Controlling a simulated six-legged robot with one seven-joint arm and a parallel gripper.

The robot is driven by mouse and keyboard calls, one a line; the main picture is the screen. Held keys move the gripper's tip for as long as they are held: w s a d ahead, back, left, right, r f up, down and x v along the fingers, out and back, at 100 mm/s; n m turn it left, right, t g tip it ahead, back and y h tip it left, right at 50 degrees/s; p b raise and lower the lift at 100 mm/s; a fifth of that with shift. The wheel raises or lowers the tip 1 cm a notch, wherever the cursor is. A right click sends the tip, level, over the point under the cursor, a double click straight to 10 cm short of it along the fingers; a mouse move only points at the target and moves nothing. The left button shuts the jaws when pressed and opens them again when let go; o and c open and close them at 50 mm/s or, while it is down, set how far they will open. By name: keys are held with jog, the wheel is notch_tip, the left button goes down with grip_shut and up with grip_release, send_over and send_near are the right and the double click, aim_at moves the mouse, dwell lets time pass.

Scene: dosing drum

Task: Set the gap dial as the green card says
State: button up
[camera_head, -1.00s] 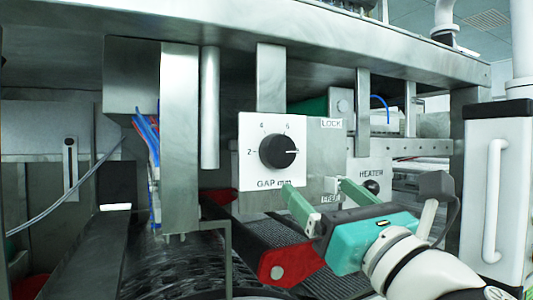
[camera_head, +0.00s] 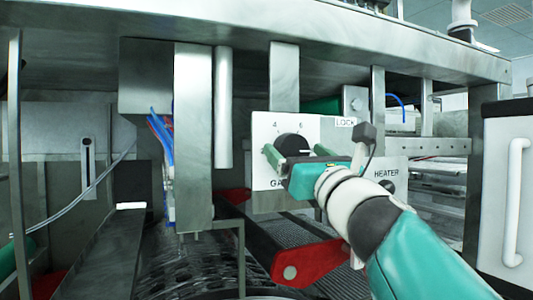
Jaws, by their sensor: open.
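The black gap dial (camera_head: 291,142) sits on a white plate (camera_head: 262,180) marked GAP. The numbers 4 and 6 show above it. My gripper (camera_head: 297,153) is open in front of the plate, with one green finger to the left of the dial and the other to its right. I cannot tell whether the fingers touch the dial. The gripper body hides the lower part of the dial and plate, and the dial's pointer cannot be read. A LOCK label (camera_head: 345,122) shows at the upper right of the panel; the area below it is hidden by my arm. No green card is in view.
A HEATER knob (camera_head: 388,186) is right of my wrist. A steel beam (camera_head: 300,45) runs above, and a steel post (camera_head: 193,130) stands left of the dial. A red lever (camera_head: 312,265) lies below. A white cabinet with a handle (camera_head: 513,195) is at the right.

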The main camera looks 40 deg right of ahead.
jog(key=shift+w+r, duration=0.15)
jog(key=shift+w, duration=0.05)
jog(key=c, duration=1)
jog(key=shift+o, duration=0.2)
